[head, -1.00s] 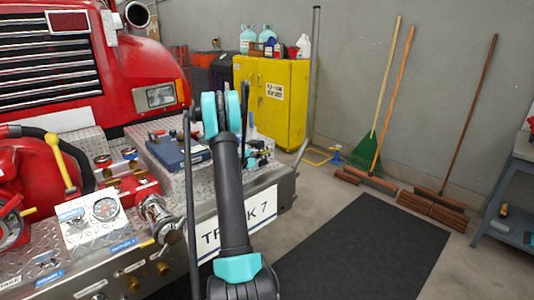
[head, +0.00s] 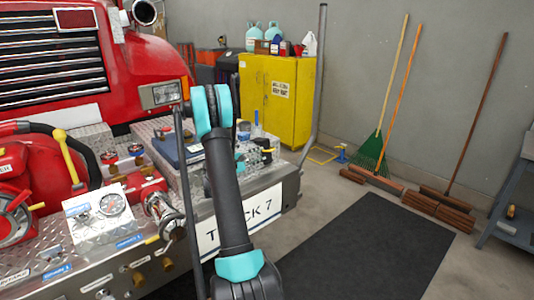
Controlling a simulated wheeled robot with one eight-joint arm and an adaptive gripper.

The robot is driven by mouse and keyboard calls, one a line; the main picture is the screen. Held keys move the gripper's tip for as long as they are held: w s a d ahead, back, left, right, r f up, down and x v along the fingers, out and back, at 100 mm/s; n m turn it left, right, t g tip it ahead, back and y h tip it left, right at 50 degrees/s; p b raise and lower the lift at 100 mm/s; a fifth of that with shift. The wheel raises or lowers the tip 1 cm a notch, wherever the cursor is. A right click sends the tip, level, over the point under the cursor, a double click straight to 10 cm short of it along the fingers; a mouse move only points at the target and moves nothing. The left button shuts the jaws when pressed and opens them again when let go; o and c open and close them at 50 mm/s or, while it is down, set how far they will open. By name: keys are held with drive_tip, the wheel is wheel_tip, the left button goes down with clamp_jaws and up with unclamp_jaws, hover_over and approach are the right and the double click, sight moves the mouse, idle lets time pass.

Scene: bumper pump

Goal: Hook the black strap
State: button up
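I cannot make out the black strap with certainty in the head view. The truck's diamond-plate bumper (head: 185,185) with its "TRUCK 7" sign (head: 262,208) spans the left and middle. My dark arm with teal bands rises in front of it. A small teal and black part of my arm's far end (head: 241,160) shows just right of the arm, over the bumper deck. The arm hides most of this end, and the gripper's fingers cannot be made out.
A blue box (head: 180,147) and small fittings sit on the deck. Gauges, valves and a red pump (head: 40,180) crowd the left. A yellow cabinet (head: 295,90), a green rake (head: 373,150) and brooms stand behind. A black mat (head: 350,240) lies on open floor. A grey bench (head: 515,195) is far right.

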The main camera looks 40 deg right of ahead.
drive_tip(key=shift+s+a, duration=0.15)
drive_tip(key=shift+a, duration=1.7)
